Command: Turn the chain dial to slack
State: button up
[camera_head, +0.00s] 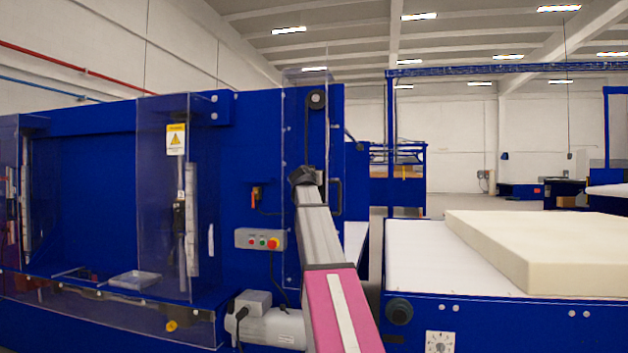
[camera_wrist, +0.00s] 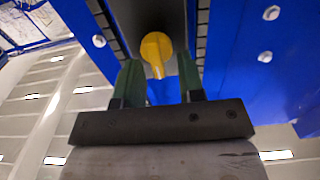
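In the wrist view, a yellow knob-like part (camera_wrist: 155,47) with a narrow lower end sits between two dark toothed, chain-like strips on the blue machine. It looks like the chain dial, but no slack marking is readable. My gripper (camera_wrist: 160,65) has its two dark green fingers apart, one on each side of the yellow part's lower end. A gap shows on the right. In the head view my arm reaches up to the machine's right-hand upright, and its far end hides the gripper and the yellow part.
The blue machine (camera_head: 262,130) has clear guards, a grey button box (camera_head: 260,240) and a black handle (camera_head: 336,197) near my arm. A white table (camera_head: 415,262) bearing a cream foam block (camera_head: 545,240) stands right, with a black knob (camera_head: 399,311) and white dial plate (camera_head: 440,342) below.

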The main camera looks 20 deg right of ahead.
jog(key=c, duration=0.6)
jog(key=shift+w+a+f+n, duration=0.1)
jog(key=shift+a+n, duration=0.1)
jog(key=shift+n, duration=1.25)
jog(key=shift+w+a+f+n, duration=0.1)
jog(key=shift+a+n, duration=0.05)
jog(key=shift+n, duration=1.35)
jog(key=shift+w+a+f+n, duration=0.1)
jog(key=shift+a+n, duration=0.1)
jog(key=shift+n, duration=1.25)
jog(key=o, duration=0.6)
jog(key=shift+s, duration=0.1)
